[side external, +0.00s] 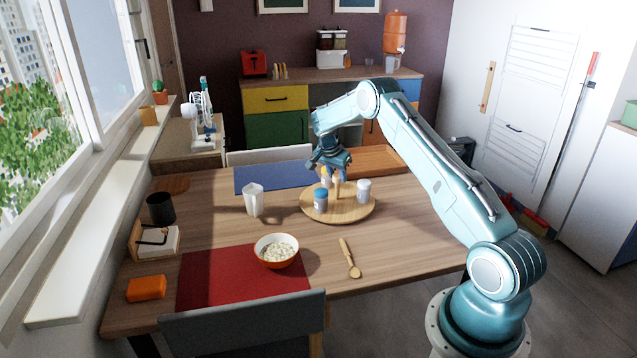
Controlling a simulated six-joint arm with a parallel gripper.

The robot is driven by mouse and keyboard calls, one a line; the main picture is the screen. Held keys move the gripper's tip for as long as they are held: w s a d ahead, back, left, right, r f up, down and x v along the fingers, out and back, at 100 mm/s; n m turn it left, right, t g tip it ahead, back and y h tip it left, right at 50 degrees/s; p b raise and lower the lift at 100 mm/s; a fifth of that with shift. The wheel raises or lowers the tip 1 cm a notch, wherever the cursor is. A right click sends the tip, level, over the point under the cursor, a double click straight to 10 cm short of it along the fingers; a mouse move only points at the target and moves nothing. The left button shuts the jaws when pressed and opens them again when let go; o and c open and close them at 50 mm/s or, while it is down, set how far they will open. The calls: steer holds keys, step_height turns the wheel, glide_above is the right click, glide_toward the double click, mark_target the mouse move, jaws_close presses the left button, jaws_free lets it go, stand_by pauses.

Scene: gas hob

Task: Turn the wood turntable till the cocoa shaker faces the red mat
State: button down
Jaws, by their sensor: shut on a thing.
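The round wood turntable (346,215) lies on the table right of centre, with an upright wooden post (337,189) at its middle. A blue-lidded shaker (320,201) stands on its front-left part, a pale shaker (364,191) on its right, and another shaker (326,177) at the back, partly hidden. I cannot tell which is the cocoa shaker. My gripper (336,178) points down over the middle and is shut on the top of the post; its fingertips are small and partly hidden. The red mat (215,285) lies at the table's front left.
A bowl of pale food (276,251) stands at the red mat's right corner. A wooden spoon (349,257) lies in front of the turntable.

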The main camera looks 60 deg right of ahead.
stand_by(0.4)
steer(key=c, duration=1)
jaws_free()
steer(key=shift+r, duration=0.1)
steer(key=v, duration=1.3)
steer(key=shift+r, duration=0.35)
steer(key=shift+a, duration=0.15)
